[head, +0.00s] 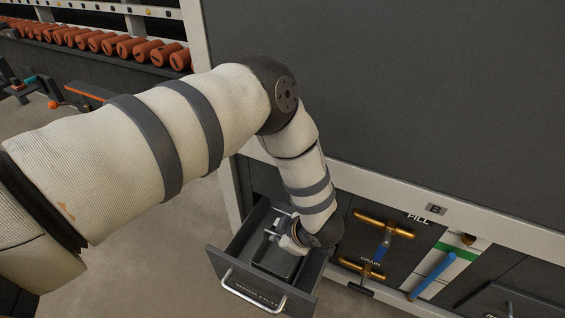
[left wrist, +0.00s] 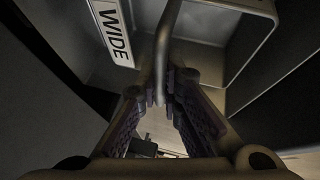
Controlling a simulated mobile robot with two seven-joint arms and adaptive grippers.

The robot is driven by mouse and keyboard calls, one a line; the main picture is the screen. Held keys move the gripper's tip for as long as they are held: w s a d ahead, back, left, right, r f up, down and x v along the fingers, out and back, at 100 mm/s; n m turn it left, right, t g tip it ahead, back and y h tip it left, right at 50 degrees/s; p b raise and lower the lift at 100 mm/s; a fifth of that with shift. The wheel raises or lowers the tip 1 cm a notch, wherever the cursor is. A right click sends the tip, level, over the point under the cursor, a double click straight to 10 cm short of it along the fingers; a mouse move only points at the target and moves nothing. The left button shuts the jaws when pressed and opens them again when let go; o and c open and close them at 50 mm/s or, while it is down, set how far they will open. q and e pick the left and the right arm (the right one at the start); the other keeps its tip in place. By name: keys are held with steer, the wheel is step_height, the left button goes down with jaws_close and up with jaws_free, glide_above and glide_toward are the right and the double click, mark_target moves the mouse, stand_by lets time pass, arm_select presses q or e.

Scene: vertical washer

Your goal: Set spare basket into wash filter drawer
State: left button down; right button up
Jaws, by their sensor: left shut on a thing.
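The filter drawer (head: 222,266) is pulled out at the front of the dark washer, with a bar handle (head: 252,291) on its front. My left arm reaches down over it, and my left gripper (head: 282,236) is at the drawer's opening. In the left wrist view my left gripper (left wrist: 164,98) is shut on the upright grey handle (left wrist: 165,45) of the basket. The grey basket wall (left wrist: 262,12) and a white "WIDE" label (left wrist: 113,32) show beyond the fingers. In the head view a dark basket-like box (head: 272,260) sits within the drawer's outline; its depth is unclear. My right gripper is out of view.
Right of the drawer are brass tee handles (head: 384,226) marked FILL and DRAIN (head: 362,268), and a blue lever (head: 433,275). A pale post (head: 228,190) stands behind the drawer. Orange cylinders (head: 120,45) line a rack at the back left. Open floor lies left.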

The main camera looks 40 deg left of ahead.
arm_select(q)
steer(key=shift+f, duration=0.45)
steer(key=c, duration=1.7)
jaws_free()
steer(key=v, duration=1.2)
